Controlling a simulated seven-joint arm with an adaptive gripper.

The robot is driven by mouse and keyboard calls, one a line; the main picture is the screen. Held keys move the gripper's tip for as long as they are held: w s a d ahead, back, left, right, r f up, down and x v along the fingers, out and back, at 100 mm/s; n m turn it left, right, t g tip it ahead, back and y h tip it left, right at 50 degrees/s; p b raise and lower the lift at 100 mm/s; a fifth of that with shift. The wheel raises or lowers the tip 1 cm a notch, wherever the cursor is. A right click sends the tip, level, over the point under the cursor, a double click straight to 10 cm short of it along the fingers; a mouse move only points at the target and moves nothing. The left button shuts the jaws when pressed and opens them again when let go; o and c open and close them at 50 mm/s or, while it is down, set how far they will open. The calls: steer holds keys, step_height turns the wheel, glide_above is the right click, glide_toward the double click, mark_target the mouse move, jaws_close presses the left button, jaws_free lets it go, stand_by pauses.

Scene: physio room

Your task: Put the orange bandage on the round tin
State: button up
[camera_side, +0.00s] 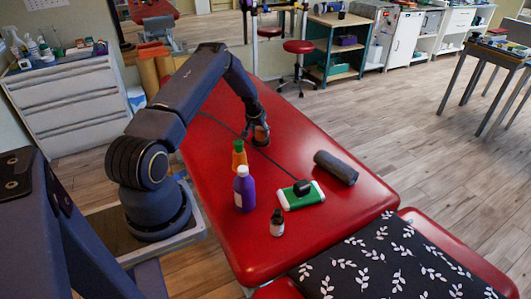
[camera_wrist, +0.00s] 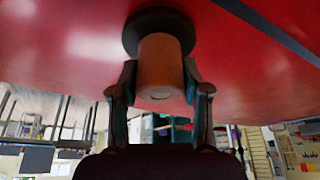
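The orange bandage (camera_wrist: 160,70) is a roll standing end-on between my two fingers (camera_wrist: 160,78). The fingers lie close along both its sides and look shut on it. A dark round thing, which looks like the round tin (camera_wrist: 134,33), shows at the bandage's far end in the wrist view and is wider than it. I cannot tell whether bandage and tin touch. In the side view my gripper (camera_side: 256,127) points down over the red table, with the bandage (camera_side: 261,132) low at its fingers. The tin is mostly hidden there.
On the red table (camera_side: 215,150) stand an orange bottle (camera_side: 239,157), a purple bottle (camera_side: 244,192) and a small dark bottle (camera_side: 277,225). A green and white box (camera_side: 311,196) has a black object (camera_side: 302,187) on it. A dark roll (camera_side: 336,167) lies at right. The table's far end is clear.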

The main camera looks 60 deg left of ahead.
steer(key=o, duration=0.4)
steer(key=shift+r, duration=0.1)
steer(key=shift+r, duration=0.25)
steer(key=v, duration=1.2)
steer(key=d+r+m+t, duration=0.1)
steer(key=d+r+m, duration=0.3)
steer(key=d+r, duration=1.6)
steer(key=s+d+r+m+h, duration=0.1)
steer(key=s+d+r, duration=0.2)
steer(key=s+d, duration=0.3)
steer(key=s+d+r+m+h, duration=0.1)
steer(key=s+d+r, duration=0.3)
steer(key=d, duration=0.4)
steer(key=shift+m+t+h, duration=0.4)
steer(key=shift+m+t, duration=0.1)
steer(key=shift+m, duration=0.4)
steer(key=s+d, duration=0.1)
steer(key=s, duration=0.2)
steer(key=s+d, duration=0.2)
steer(key=s, duration=0.2)
steer(key=s+d+f, duration=0.1)
steer(key=s+d, duration=0.1)
steer(key=s, duration=0.1)
steer(key=shift+s+d, duration=0.25)
steer(key=shift+s, duration=0.05)
